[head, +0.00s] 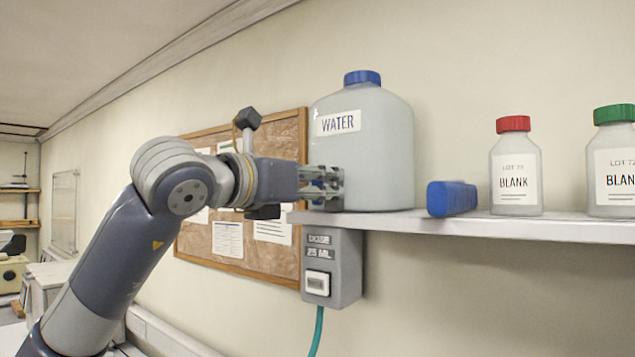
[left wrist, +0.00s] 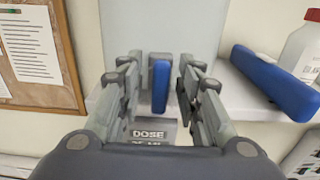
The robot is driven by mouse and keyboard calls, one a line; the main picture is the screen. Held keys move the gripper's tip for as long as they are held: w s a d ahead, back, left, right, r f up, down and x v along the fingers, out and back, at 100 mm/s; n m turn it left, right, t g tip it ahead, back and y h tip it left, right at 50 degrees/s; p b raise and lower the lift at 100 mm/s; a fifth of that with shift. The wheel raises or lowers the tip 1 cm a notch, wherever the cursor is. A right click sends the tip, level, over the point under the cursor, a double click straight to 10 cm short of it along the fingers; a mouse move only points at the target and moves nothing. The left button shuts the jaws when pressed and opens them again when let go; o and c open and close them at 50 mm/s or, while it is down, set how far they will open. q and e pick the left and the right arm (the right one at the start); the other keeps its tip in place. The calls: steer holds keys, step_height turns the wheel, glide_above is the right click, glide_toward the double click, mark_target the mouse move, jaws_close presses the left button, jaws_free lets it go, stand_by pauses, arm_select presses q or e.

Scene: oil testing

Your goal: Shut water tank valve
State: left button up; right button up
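The water tank (head: 350,155), a pale jug with a blue cap and a WATER label, stands on the wall shelf. It also fills the top middle of the left wrist view (left wrist: 165,25). A blue upright handle (left wrist: 161,86) on a grey body, seemingly the valve, shows low on the tank's front. In the head view my left gripper hides it. My left gripper (head: 338,185) is at the tank's lower left. In the left wrist view its two fingers (left wrist: 158,85) are apart, with the blue handle in the gap and space visible on both sides. My right gripper is out of view.
A grey dose box (head: 345,265) with a button and green hose hangs under the shelf (head: 530,226). A blue block (head: 452,198), a red-capped bottle (head: 516,172) and a green-capped bottle (head: 613,160) are right of the tank. A cork board (head: 262,260) hangs behind my arm.

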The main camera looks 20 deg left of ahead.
arm_select(q)
jaws_close()
steer(key=shift+m, duration=0.3)
steer(key=shift+m+b, duration=0.7)
steer(key=shift+m, duration=0.5)
steer(key=m+b, duration=0.1)
steer(key=m, duration=0.3)
steer(key=shift+s+d+m, duration=0.1)
steer(key=shift+m, duration=0.2)
steer(key=m, duration=0.5)
steer(key=shift+d+f, duration=0.1)
steer(key=m, duration=0.5)
steer(key=shift+f, duration=0.15)
steer(key=shift+d+f+m, duration=0.1)
steer(key=shift+m, duration=0.2)
